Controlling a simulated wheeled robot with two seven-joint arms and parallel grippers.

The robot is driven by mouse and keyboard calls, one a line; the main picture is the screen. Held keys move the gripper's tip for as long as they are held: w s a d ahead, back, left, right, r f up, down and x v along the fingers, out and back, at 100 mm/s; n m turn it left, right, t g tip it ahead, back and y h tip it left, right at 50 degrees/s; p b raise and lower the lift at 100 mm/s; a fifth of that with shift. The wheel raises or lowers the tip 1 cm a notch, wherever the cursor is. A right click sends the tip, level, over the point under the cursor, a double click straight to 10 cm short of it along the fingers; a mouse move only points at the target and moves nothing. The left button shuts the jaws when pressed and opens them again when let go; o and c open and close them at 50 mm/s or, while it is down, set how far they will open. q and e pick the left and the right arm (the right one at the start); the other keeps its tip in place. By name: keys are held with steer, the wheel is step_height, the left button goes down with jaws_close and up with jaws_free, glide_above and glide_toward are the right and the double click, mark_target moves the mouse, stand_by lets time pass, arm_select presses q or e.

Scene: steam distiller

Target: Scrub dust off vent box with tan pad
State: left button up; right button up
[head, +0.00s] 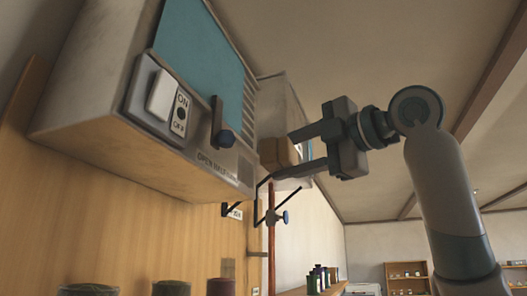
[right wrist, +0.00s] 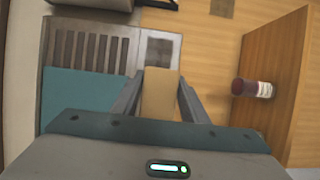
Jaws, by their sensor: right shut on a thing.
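A large grey wall-mounted box (head: 110,110) with a teal panel, an ON/OFF switch and vent slats fills the upper left of the head view. Its slatted face (right wrist: 92,48) also shows in the right wrist view, with a smudged grey patch at its right end. My right gripper (head: 284,155) is shut on the tan pad (head: 272,152), just right of the box's slatted end. The pad (right wrist: 160,95) stands between both fingers in the right wrist view, near the slatted face's edge. I cannot tell whether it touches the box. My left gripper is not in view.
A second pale box (head: 283,95) is on the wall behind the pad. A dark knob (head: 225,138) juts from the large box's front. A clamp stand rod (head: 271,225) rises below the pad. Several jar tops line the bottom left.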

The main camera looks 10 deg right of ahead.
steer(key=shift+r, duration=0.15)
steer(key=shift+w+d, duration=0.2)
steer(key=shift+d, duration=0.6)
steer(key=shift+a, duration=0.6)
steer(key=shift+x, duration=0.95)
steer(key=shift+w+a+p, duration=0.2)
steer(key=shift+w+a, duration=0.2)
steer(key=shift+a, duration=0.4)
steer(key=shift+w+a+p, duration=0.15)
steer(key=shift+w+a, duration=0.3)
steer(key=shift+a, duration=0.4)
steer(key=shift+w+a, duration=0.45)
steer(key=shift+a, duration=0.3)
steer(key=shift+w+d, duration=0.1)
steer(key=shift+w, duration=0.05)
steer(key=shift+w+d, duration=0.5)
steer(key=shift+w, duration=0.2)
